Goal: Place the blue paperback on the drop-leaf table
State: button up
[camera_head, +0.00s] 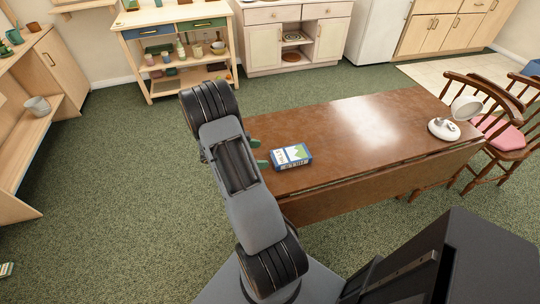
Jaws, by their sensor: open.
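The blue paperback (290,156), with a white and green cover, lies flat on the brown drop-leaf table (345,130), near the table's left end. My gripper (259,154) is largely hidden behind my arm. Its green fingertips show just left of the book, at the table's left end. The fingers are open, and a small gap shows between them and the book.
A white lamp-like object (444,127) stands at the table's right end. Wooden chairs (505,135) with a pink cushion are beyond it. A shelf cart (178,55) and a cabinet (290,38) line the back. Green carpet (110,170) is open at left.

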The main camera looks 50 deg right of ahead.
jog(key=shift+v, duration=1.1)
jog(key=s+a+r+m+t+y, duration=0.1)
jog(key=a+r+m+t+y, duration=0.2)
jog(key=a+r, duration=0.3)
jog(key=s+a+r+m+t+y, duration=0.2)
jog(key=a+r+m+t+y, duration=0.2)
jog(key=a, duration=0.9)
jog(key=s+a+r+m+t+y, duration=0.2)
jog(key=a+r+m+t+y, duration=0.1)
jog(key=a+r, duration=0.4)
jog(key=a+t+y, duration=0.1)
jog(key=a, duration=0.2)
jog(key=shift+r+m, duration=0.35)
jog(key=shift+m, duration=0.05)
jog(key=shift+a, duration=0.15)
